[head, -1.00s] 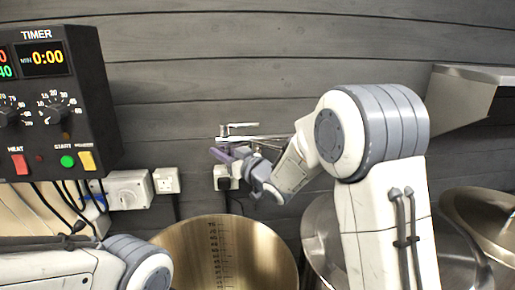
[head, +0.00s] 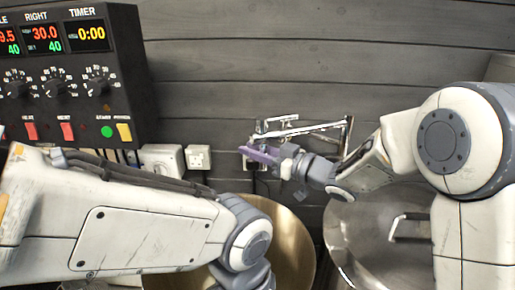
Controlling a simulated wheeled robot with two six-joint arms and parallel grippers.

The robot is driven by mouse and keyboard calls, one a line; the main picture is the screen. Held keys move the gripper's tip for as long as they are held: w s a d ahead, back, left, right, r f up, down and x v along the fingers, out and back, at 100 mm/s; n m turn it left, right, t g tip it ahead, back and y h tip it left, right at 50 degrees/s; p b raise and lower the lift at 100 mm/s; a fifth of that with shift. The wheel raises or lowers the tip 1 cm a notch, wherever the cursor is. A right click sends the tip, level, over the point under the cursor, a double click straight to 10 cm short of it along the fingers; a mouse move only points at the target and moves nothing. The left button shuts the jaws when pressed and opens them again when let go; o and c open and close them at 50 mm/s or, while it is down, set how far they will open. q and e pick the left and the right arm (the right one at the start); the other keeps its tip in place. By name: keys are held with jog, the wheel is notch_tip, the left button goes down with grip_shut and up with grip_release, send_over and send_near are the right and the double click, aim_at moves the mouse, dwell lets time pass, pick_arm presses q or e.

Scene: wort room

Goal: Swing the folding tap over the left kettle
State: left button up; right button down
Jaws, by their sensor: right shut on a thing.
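The chrome folding tap (head: 310,130) is on the wall above the kettles. Its tube runs to the right and bends down at its right end. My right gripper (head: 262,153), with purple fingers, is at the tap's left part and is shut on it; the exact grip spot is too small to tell. An open kettle (head: 295,232) with a brassy inside is the leftmost kettle in view, below the tap's left part. My left forearm covers much of it. My left arm crosses the lower left, and its gripper is out of the picture.
A lidded steel kettle (head: 365,225) with a handle stands to the right of the open one, below the tap's bent end. A control box (head: 75,85) with displays, knobs and buttons hangs upper left. Wall sockets (head: 198,157) are below it. The upper wall is clear.

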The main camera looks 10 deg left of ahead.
jog(key=shift+r, duration=0.1)
jog(key=c, duration=0.7)
grip_release()
jog(key=shift+s, duration=0.1)
jog(key=b+v, duration=0.3)
jog(key=v, duration=0.7)
jog(key=shift+s+d+b, duration=0.1)
jog(key=shift+d+b, duration=0.1)
jog(key=shift+b, duration=0.2)
